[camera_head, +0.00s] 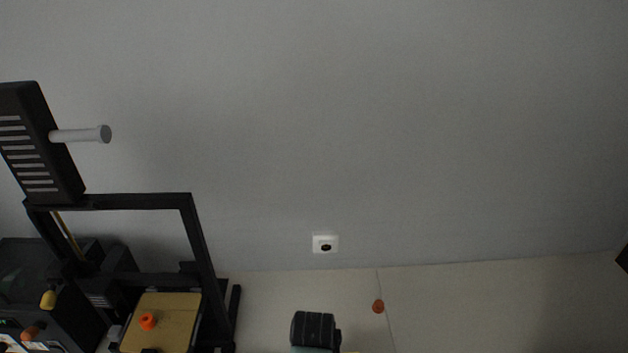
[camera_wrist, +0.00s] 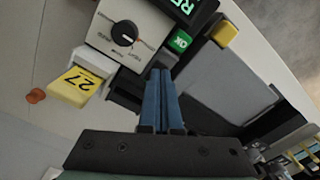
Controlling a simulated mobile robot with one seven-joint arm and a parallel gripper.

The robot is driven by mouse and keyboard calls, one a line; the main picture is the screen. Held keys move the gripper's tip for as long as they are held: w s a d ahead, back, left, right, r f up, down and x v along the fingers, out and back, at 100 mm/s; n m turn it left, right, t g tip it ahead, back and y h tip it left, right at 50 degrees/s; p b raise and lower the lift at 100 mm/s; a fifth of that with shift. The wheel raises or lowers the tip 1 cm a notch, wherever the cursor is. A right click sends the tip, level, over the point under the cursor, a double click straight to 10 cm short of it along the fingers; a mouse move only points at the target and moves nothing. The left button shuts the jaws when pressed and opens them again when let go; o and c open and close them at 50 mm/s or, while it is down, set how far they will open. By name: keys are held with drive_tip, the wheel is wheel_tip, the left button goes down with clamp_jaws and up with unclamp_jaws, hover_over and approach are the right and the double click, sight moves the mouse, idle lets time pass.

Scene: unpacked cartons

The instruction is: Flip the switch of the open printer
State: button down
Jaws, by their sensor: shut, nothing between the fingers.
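The open printer (camera_head: 200,240) stands at the left of the head view, with a black upright frame and a tan bed (camera_head: 175,315). An orange piece (camera_head: 148,321) sits on the bed. A slotted black box (camera_head: 40,150) with a white spool peg (camera_head: 80,134) is on top of the frame. I cannot make out its switch in either view. My gripper (camera_wrist: 163,72) shows in the wrist view with its blue fingers together and empty. The fingertips are close to a pale panel with a black dial (camera_wrist: 125,34); contact is unclear.
In the wrist view, a yellow block marked 27 (camera_wrist: 76,85), a green OK tag (camera_wrist: 180,41) and a yellow cube (camera_wrist: 224,34) are near the fingers. A dark machine (camera_head: 50,300) stands left of the printer. A wall socket (camera_head: 325,244) is at centre; the surface right of it looks mostly clear.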

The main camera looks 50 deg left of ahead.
drive_tip(key=shift+f+b, duration=0.65)
drive_tip(key=shift+f, duration=0.35)
idle(0.9)
drive_tip(key=shift+r, duration=0.15)
wheel_tip(320, 180, up, 7)
drive_tip(key=p, duration=0.7)
idle(0.5)
